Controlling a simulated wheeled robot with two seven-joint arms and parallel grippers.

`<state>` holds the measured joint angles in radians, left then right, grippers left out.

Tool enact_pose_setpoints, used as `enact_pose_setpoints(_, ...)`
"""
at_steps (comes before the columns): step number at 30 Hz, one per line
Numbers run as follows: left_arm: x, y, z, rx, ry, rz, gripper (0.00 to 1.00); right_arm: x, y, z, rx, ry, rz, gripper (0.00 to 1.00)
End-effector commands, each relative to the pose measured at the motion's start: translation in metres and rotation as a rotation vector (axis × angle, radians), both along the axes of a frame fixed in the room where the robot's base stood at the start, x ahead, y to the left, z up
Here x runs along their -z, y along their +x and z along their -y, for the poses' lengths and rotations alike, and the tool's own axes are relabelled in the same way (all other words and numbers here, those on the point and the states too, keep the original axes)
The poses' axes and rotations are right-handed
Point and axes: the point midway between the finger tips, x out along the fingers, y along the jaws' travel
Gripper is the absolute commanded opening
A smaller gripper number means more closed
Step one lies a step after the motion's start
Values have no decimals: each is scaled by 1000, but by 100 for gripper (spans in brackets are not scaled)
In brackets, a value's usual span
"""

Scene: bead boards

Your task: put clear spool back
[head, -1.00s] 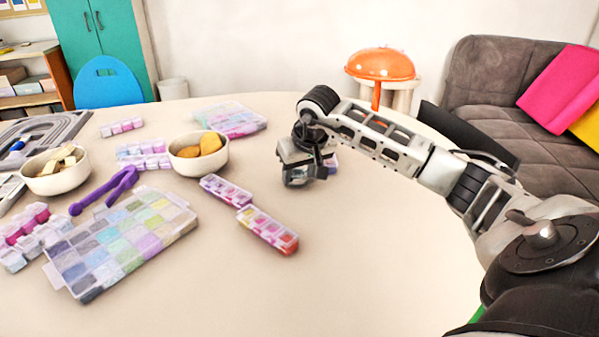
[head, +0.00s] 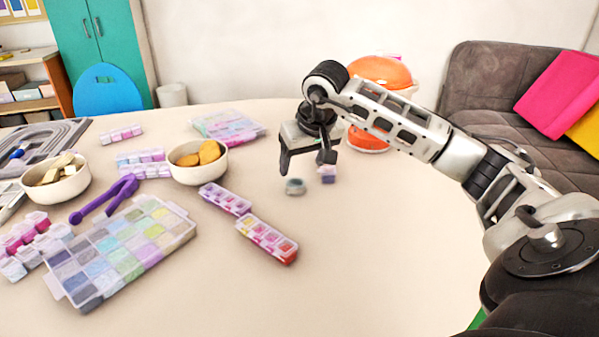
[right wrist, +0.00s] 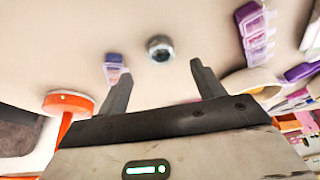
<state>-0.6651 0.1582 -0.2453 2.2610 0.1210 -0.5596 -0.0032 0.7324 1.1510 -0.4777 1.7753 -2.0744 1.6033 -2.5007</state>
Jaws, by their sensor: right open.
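A small round grey spool (head: 295,186) with a clear-looking rim rests on the bare table, right of the bead boxes. It also shows in the right wrist view (right wrist: 160,47), just beyond the fingertips. My right gripper (head: 305,167) hangs above the spool, pointing down. Its fingers are spread with nothing between them, and it is apart from the spool. In the right wrist view the open fingers (right wrist: 160,70) frame the spool from below. My left gripper is not in view.
A small purple-topped box (head: 328,175) stands close right of the spool. Bead strips (head: 267,239) and a bowl (head: 198,173) lie to the left, with a large bead case (head: 120,250) further left. An orange lamp (head: 380,72) is behind my arm. The front right table is clear.

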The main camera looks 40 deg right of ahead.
Motion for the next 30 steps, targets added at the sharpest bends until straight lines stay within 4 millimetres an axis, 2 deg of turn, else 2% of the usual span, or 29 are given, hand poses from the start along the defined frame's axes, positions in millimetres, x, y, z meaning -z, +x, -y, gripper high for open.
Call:
enact_pose_setpoints(1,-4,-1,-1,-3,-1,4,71,-13,-4,-1,0,-3,2,68)
enact_pose_setpoints(3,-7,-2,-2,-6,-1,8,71,-24,-9,-2,-1,-2,3,68)
enact_pose_setpoints(9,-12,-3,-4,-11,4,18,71,-43,-17,-5,-1,-1,0,68)
enact_pose_setpoints(30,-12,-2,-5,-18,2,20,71,-45,-18,-5,0,0,-1,68)
